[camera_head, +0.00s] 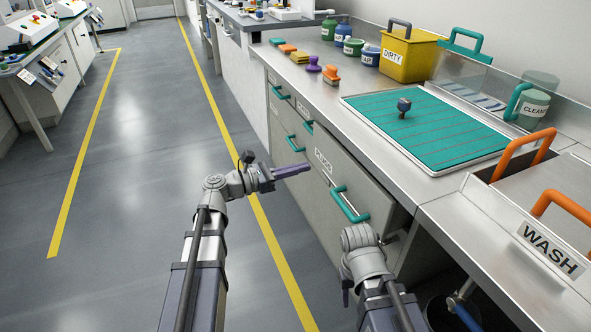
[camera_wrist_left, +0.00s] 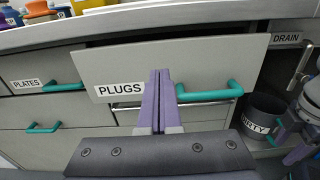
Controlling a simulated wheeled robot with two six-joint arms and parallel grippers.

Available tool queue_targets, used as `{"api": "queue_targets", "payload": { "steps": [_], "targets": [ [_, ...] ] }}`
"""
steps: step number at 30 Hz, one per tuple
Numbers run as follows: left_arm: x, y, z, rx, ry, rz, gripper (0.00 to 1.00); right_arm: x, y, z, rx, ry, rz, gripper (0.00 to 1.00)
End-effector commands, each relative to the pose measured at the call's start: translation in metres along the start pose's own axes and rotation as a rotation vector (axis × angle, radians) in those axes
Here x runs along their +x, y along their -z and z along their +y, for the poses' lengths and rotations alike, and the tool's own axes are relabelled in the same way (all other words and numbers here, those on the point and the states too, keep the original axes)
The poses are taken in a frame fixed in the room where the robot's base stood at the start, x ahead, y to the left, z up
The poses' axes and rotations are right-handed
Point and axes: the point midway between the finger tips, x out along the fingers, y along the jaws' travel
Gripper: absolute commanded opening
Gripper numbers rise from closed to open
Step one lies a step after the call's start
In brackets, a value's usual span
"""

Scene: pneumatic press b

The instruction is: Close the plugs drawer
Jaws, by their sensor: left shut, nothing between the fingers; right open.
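The plugs drawer (camera_head: 345,173) has a grey front, a PLUGS label and a teal bar handle (camera_head: 349,205). In the left wrist view the drawer front (camera_wrist_left: 205,65) stands out from the cabinet, with a dark gap along its top edge, so it is partly open. My left gripper (camera_head: 292,170) is shut and empty, its purple fingers pointing at the drawer front near the label. In the wrist view the fingers (camera_wrist_left: 161,88) lie between the label and the handle; I cannot tell whether they touch.
The plates drawer (camera_wrist_left: 25,80) is beside it. A dark bin (camera_wrist_left: 262,115) stands under the counter at right. The floor left of my arms is clear.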

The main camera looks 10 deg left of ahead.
Motion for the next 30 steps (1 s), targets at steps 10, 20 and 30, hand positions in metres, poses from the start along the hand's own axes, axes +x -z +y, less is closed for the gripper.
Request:
{"api": "queue_targets", "payload": {
  "steps": [10,20,30],
  "targets": [
    [0.069,0.0,0.001,0.0,0.002,0.001,0.0,0.0,0.0,0.0,0.0,0.0,0.0,0.5],
    [0.097,0.0,0.0,0.0,0.001,0.001,0.0,0.0,0.0,0.0,0.0,0.0,0.0,0.5],
    [0.098,0.0,0.0,0.0,0.0,0.001,0.0,0.0,0.0,0.0,0.0,0.0,0.0,0.5]
  ]
}}
